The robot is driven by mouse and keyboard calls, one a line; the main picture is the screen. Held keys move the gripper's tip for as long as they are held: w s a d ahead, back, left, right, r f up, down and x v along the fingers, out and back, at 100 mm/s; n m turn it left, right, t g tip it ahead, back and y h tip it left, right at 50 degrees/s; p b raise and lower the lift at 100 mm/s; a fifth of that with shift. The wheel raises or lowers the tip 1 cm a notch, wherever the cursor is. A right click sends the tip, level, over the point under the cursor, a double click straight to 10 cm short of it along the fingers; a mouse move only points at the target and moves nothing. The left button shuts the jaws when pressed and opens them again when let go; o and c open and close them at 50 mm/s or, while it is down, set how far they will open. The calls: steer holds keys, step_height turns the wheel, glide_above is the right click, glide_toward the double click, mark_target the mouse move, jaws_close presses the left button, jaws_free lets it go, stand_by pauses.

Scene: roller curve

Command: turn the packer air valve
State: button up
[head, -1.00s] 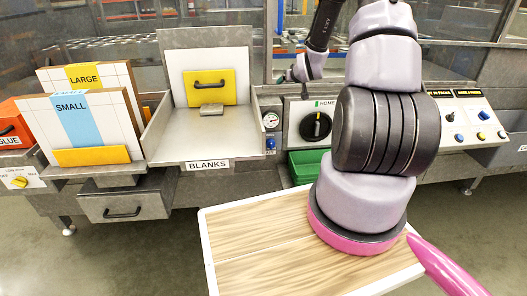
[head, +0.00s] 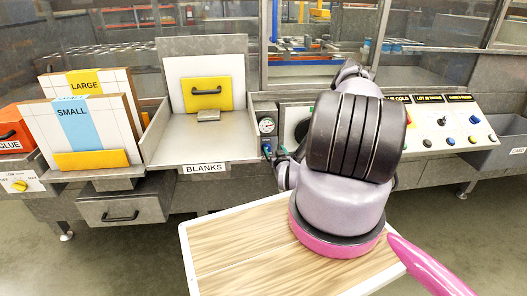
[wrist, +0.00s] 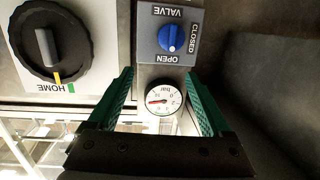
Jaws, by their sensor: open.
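The packer air valve is a round blue knob (wrist: 169,38) on a grey plate with VALVE, OPEN and CLOSED lettering, upside down in the wrist view. OPEN is below the knob there and CLOSED to its right. A pale mark shows on the knob, but I cannot tell its exact direction. My gripper (wrist: 158,74) is open, its two green fingers apart on either side of the pressure gauge (wrist: 163,98). The fingertips are short of the knob in the picture, and nothing is between them except the view of the panel. In the head view my arm partly covers this area.
A large black HOME dial (wrist: 45,40) sits left of the valve in the wrist view. In the head view, the BLANKS tray (head: 215,150) is left of the gauge (head: 267,126). A button panel (head: 447,125) is at right. My wood-topped base is in front.

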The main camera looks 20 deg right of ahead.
steer(key=s+a+f+m+t+h, duration=0.1)
steer(key=s+a+f+h, duration=0.1)
steer(key=s+a+f, duration=0.15)
steer(key=x, duration=1)
steer(key=shift+w+f, duration=0.2)
steer(key=shift+f, duration=0.15)
steer(key=shift+d, duration=0.1)
jaws_close()
